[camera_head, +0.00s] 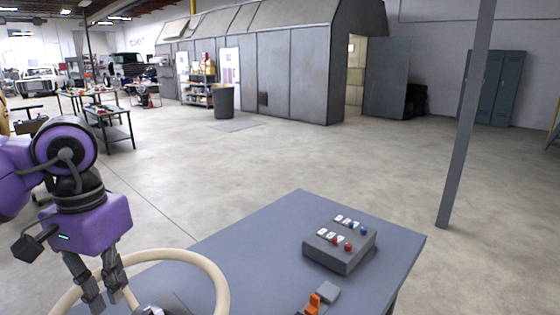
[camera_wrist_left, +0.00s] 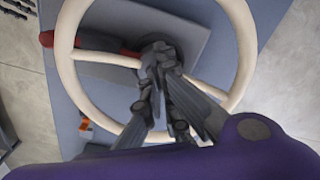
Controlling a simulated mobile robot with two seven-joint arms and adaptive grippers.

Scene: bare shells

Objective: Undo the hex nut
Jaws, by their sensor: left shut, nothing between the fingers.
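I cannot make out the hex nut in either view. A cream ring-shaped wheel (camera_head: 221,284) stands at the near left edge of the table, cut off by the bottom of the picture. In the left wrist view the wheel (camera_wrist_left: 244,40) shows nearly whole, with spokes running towards its middle. My left gripper (camera_head: 110,304) is shut and empty, pointing down at the wheel. In the left wrist view its fingers (camera_wrist_left: 160,60) lie across the wheel's middle and hide the hub there. My right gripper is in neither view.
The blue-grey table (camera_head: 260,240) carries a grey control box (camera_head: 340,260) with coloured buttons and an orange switch (camera_head: 313,303). A red-handled item (camera_wrist_left: 100,42) lies behind the wheel. A grey post (camera_head: 467,120) stands beyond the table. The table's middle is clear.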

